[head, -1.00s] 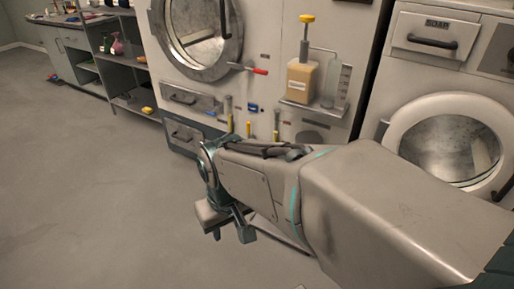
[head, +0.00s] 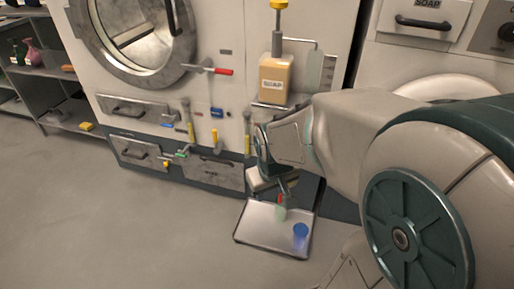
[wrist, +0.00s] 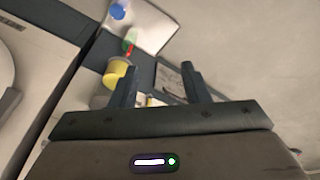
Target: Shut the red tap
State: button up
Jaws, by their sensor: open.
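A lever with a red grip (head: 222,71) sticks out to the right of the round steel door on the machine front in the head view. It is the clearest red handle, but I cannot tell whether it is the tap. A small red part (head: 280,199) also shows by a pale green item (head: 281,213) on the floor tray, below my gripper; the wrist view shows this red part (wrist: 131,51) too. My gripper (head: 286,186) hangs low before the machine, right of and below the lever. In the wrist view my gripper (wrist: 157,72) has its fingers apart and nothing between them.
Small handles sit low on the machine: blue (head: 217,112), green (head: 182,154) and yellow (head: 214,138). A soap dispenser (head: 275,78) stands right of the lever. The metal tray (head: 262,239) holds a blue cup (head: 300,231). The floor at left is clear.

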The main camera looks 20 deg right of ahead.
jog(key=w+d+f+n+t+y+b, duration=0.1)
jog(key=w+d+f+t+b, duration=0.1)
jog(key=w+f, duration=0.6)
jog(key=w+d+f+n+t+y+b, duration=0.1)
jog(key=w+f+t+b, duration=0.25)
jog(key=f, duration=0.95)
jog(key=w+d+f+n+t+b, duration=0.1)
jog(key=w+d+f+t+b, duration=0.1)
jog(key=w+f, duration=0.65)
jog(key=s+d+f+m+t+h+b, duration=0.2)
jog(key=s+d+f+m+t+h, duration=0.15)
jog(key=f, duration=0.35)
jog(key=s+d+f+m+t+h+b, duration=0.2)
jog(key=f+m+t+h+b, duration=0.1)
jog(key=f+m+h, duration=0.25)
jog(key=shift+y, duration=0.3)
jog(key=shift+d+f+b+x, duration=0.15)
jog(key=shift+b+x, duration=0.9)
jog(key=shift+x, duration=2.3)
jog(key=shift+d+f+b+x, duration=0.15)
jog(key=shift+b+x, duration=0.85)
jog(key=shift+x, duration=2.4)
jog(key=shift+s, duration=0.15)
grip_shut()
